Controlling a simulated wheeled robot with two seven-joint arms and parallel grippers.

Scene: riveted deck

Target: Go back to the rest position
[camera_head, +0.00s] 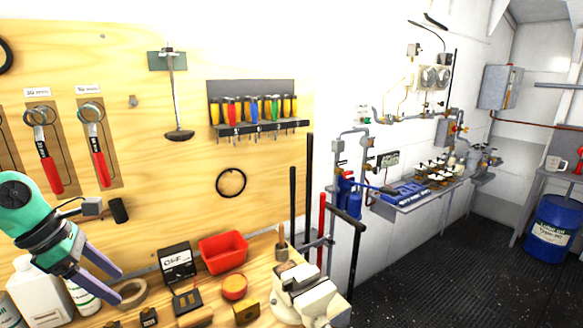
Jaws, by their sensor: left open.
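My left gripper (112,279) comes in from the left in the head view. Its two purple-grey fingers are spread apart with nothing between them. It hangs over the left part of the wooden workbench (262,262), in front of the plywood tool board (180,215). The fingertips are near a roll of tape (133,293) and a white bottle (82,297); I cannot tell whether they touch. My right gripper is not in view.
A red bin (223,253), a black box (177,262) and a vise (305,293) stand on the bench. Red and black bars (321,225) rise beside it. A blue drum (553,228) stands far right. The dark floor (440,275) between is clear.

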